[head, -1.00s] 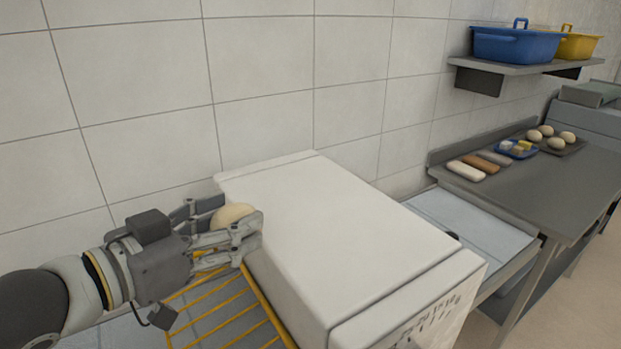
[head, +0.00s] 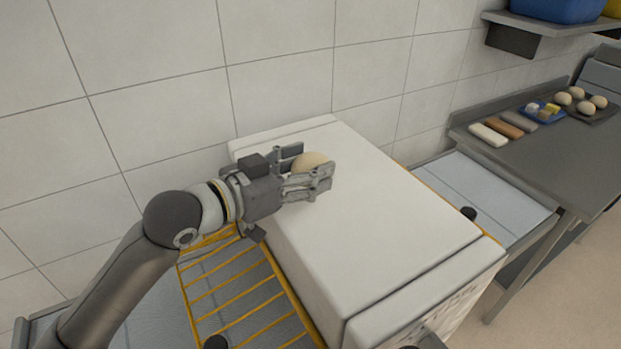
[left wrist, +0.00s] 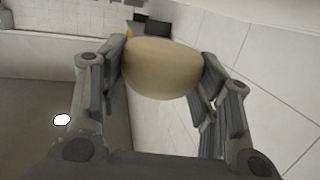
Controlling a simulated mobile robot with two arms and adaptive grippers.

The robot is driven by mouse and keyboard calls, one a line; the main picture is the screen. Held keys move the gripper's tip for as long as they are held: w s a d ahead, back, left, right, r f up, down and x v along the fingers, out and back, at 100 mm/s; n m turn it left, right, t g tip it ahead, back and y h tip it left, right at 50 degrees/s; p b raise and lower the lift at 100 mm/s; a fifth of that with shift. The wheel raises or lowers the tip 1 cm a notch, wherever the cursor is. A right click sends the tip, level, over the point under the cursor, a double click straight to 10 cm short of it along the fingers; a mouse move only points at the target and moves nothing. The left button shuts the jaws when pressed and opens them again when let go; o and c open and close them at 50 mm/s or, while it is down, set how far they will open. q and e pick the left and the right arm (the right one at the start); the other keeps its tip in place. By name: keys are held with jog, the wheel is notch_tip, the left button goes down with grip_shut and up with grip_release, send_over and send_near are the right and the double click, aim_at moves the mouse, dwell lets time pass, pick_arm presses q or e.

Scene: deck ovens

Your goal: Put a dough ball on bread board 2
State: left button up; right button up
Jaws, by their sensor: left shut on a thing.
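My left gripper (head: 308,176) is shut on a pale, round dough ball (head: 311,160), above the top of a large white box-shaped appliance (head: 350,200). In the left wrist view the dough ball (left wrist: 163,68) sits between the two fingers, with a finger on each side. Several more dough balls (head: 576,93) rest on a dark tray at the far right, on the grey worktop. My right gripper does not show.
A yellow wire rack (head: 225,288) lies left of the white appliance. A light blue-grey surface (head: 480,190) lies between the appliance and the grey worktop (head: 560,160). A blue tray (head: 541,113) holds small items. A wall shelf (head: 540,22) carries blue and yellow bins.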

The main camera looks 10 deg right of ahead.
pick_arm(q)
jog(key=shift+w+d+f, duration=0.25)
jog(key=shift+d+f, duration=0.05)
jog(key=shift+f, duration=0.2)
jog(key=f, duration=0.1)
jog(key=f+p, duration=0.1)
jog(key=f, duration=0.1)
jog(key=shift+w+d+p, duration=0.25)
jog(key=shift+w+p, duration=0.05)
jog(key=shift+p, duration=0.05)
jog(key=shift+f, duration=0.35)
jog(key=shift+s+a, duration=0.1)
jog(key=shift+f, duration=0.2)
jog(key=o, duration=0.9)
jog(key=shift+o, duration=0.2)
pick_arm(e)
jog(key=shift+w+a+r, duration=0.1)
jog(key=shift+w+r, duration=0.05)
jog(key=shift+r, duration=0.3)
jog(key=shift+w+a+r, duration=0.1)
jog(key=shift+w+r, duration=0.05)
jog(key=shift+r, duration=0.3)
pick_arm(q)
jog(key=shift+r, duration=0.15)
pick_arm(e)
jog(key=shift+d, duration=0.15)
